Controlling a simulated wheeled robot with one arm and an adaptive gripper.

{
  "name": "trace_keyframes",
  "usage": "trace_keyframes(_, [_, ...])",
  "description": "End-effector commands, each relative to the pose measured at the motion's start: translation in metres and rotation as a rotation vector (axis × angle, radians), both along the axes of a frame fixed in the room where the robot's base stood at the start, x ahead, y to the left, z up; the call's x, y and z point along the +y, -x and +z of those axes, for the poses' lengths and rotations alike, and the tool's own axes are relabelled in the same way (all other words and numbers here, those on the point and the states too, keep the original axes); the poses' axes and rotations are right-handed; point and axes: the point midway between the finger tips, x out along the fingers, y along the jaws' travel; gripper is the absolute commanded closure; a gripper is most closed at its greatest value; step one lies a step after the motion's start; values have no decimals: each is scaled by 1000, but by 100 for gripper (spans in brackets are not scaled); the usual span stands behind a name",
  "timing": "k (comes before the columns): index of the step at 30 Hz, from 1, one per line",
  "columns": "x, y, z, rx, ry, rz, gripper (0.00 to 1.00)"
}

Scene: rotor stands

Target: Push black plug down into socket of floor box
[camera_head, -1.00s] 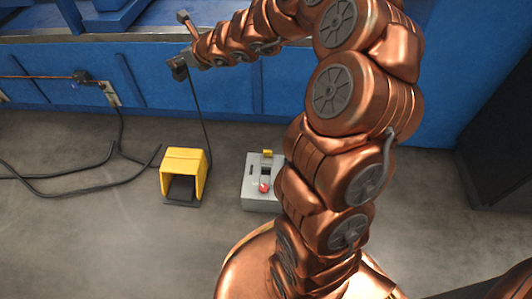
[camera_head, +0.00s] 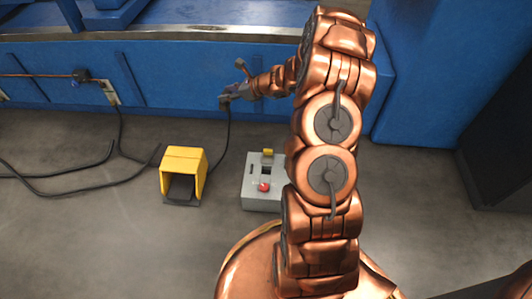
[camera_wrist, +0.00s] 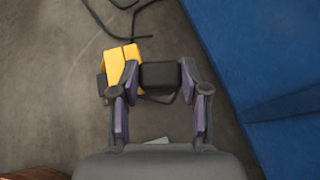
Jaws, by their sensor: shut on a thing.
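The black plug (camera_wrist: 160,76) is held between the two fingertips of my gripper (camera_wrist: 160,80) in the wrist view. In the head view, my gripper (camera_head: 234,94) is in front of the blue machine base, with the plug (camera_head: 224,99) at its end and a black cable hanging from it. The grey floor box (camera_head: 250,200) stands on the floor, lower and to the right of the plug in the picture. It has a dark opening (camera_head: 266,171) on top, a yellow part and a red button. My arm covers its right edge. The plug is apart from the box.
A yellow foot-pedal housing (camera_head: 183,156) stands left of the floor box. Black cables (camera_head: 75,187) lie on the floor at left, one rising to a wall outlet (camera_head: 112,93). The blue base (camera_head: 180,78) closes the back. Floor in front is clear.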

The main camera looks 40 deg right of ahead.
Motion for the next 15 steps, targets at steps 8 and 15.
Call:
trace_keyframes(8, [-31, 48, -86, 4, -6, 100, 100])
trace_keyframes(15, [-46, 107, -156, 2, -3, 195, 100])
